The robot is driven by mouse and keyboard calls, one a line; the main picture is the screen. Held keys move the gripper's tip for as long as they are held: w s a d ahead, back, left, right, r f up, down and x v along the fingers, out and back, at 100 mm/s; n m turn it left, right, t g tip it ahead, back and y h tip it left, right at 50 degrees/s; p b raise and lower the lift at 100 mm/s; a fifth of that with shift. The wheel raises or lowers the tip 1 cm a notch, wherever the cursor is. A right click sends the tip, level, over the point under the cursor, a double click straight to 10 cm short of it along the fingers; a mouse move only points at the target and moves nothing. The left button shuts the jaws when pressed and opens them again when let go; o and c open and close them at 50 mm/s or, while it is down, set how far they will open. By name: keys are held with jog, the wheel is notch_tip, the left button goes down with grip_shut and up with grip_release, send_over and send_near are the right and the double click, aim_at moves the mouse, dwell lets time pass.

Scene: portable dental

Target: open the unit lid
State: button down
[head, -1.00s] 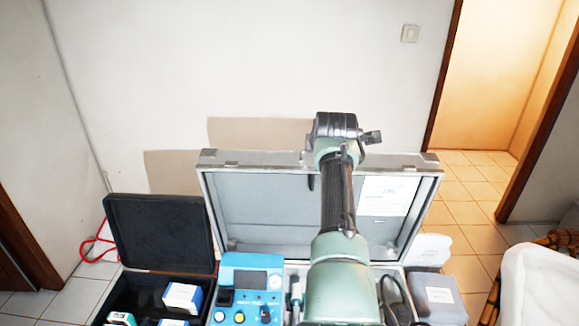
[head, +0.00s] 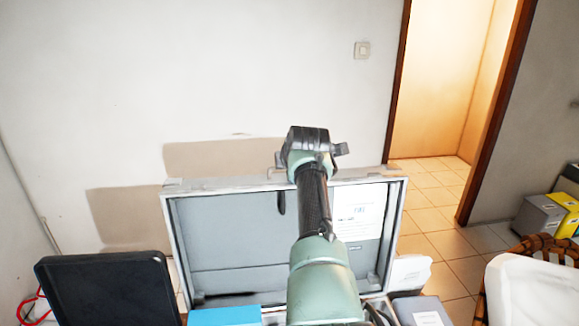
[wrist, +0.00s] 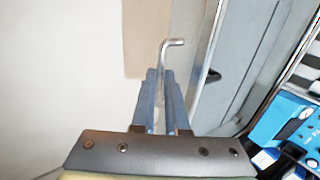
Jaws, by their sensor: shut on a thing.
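The unit lid (head: 225,222) is a grey, metal-framed case lid. It stands raised and nearly upright behind the case, its lined inner face toward me in the head view. In the wrist view its side (wrist: 214,60) runs just right of my fingers. My arm reaches over the case to the lid's top edge, and the wrist hides my fingertips in the head view. In the wrist view my gripper (wrist: 167,75) is shut on a thin, bent metal rod (wrist: 174,43), which looks like the lid's handle. How the rod joins the lid is hidden.
A black case lid (head: 105,290) stands open at lower left. A blue control unit (head: 225,316) sits in front of the lid; it also shows in the wrist view (wrist: 297,125). A grey box (head: 420,311) and white chair (head: 535,290) are at right. The wall is close behind.

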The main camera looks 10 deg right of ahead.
jog(key=shift+w+a+r, duration=0.1)
jog(key=shift+w+r, duration=0.1)
jog(key=shift+r, duration=0.5)
jog(key=c, duration=0.9)
grip_release()
jog(key=shift+c, duration=0.2)
jog(key=shift+s+f, duration=0.1)
jog(key=shift+s, duration=0.05)
jog(key=shift+f, duration=0.2)
jog(key=shift+b+v, duration=1)
jog(key=shift+v, duration=0.35)
jog(key=b+v, duration=0.3)
jog(key=v, duration=0.7)
jog(key=shift+s+b, duration=0.2)
jog(key=shift+b, duration=0.2)
